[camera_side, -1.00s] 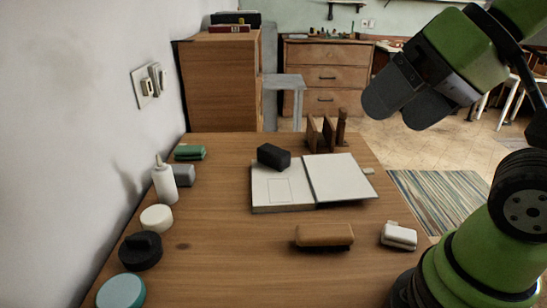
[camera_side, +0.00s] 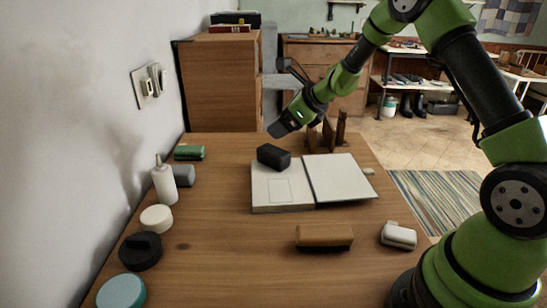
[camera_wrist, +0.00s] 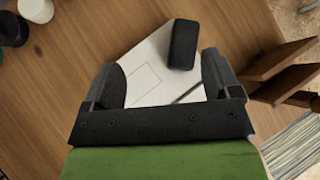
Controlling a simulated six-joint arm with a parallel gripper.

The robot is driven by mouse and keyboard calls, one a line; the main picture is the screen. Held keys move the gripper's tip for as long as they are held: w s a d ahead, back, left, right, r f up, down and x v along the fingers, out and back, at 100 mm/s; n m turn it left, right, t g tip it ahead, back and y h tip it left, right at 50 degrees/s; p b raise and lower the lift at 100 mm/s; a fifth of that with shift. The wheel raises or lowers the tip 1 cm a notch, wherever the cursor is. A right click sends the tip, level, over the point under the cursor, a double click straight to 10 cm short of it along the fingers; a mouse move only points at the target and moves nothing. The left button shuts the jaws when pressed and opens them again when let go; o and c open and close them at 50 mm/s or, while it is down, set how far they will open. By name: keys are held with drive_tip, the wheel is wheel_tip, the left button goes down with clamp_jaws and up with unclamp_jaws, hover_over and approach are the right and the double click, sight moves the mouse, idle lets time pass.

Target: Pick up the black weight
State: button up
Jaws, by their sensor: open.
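A black block (camera_side: 273,157), which looks like the black weight, rests on the left page of an open book (camera_side: 282,190). In the wrist view the block (camera_wrist: 183,44) lies on the pale page, ahead of the fingers and right of the middle. My gripper (camera_side: 281,128) is above and behind the block in the side view, apart from it. In the wrist view my gripper (camera_wrist: 163,82) is open, with nothing between its fingers.
A round black piece with a raised top (camera_side: 140,251) stands at the left among a white disc (camera_side: 156,218), a teal disc (camera_side: 121,292) and a white bottle (camera_side: 164,182). A wooden upright rack (camera_side: 327,135) is behind the book. A brush (camera_side: 324,236) lies in front.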

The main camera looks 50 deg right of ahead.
sight(274, 150)
drive_tip(key=w+d+f+m, duration=0.1)
drive_tip(key=f, duration=0.1)
drive_tip(key=d+f+m, duration=0.1)
drive_tip(key=f, duration=0.2)
drive_tip(key=w+d+f+m+h, duration=0.1)
drive_tip(key=f, duration=0.2)
drive_tip(key=shift+w+d+f+m, duration=0.1)
drive_tip(key=shift+w+d+m, duration=0.05)
drive_tip(key=shift+w+m, duration=0.25)
drive_tip(key=shift+d+x, duration=0.1)
drive_tip(key=shift+x, duration=1.5)
drive_tip(key=shift+d+x, duration=0.15)
drive_tip(key=shift+x, duration=1.4)
drive_tip(key=shift+s+f, duration=0.1)
drive_tip(key=shift+f, duration=0.05)
drive_tip(key=shift+c, duration=0.2)
drive_tip(key=c, duration=1.4)
clamp_jaws()
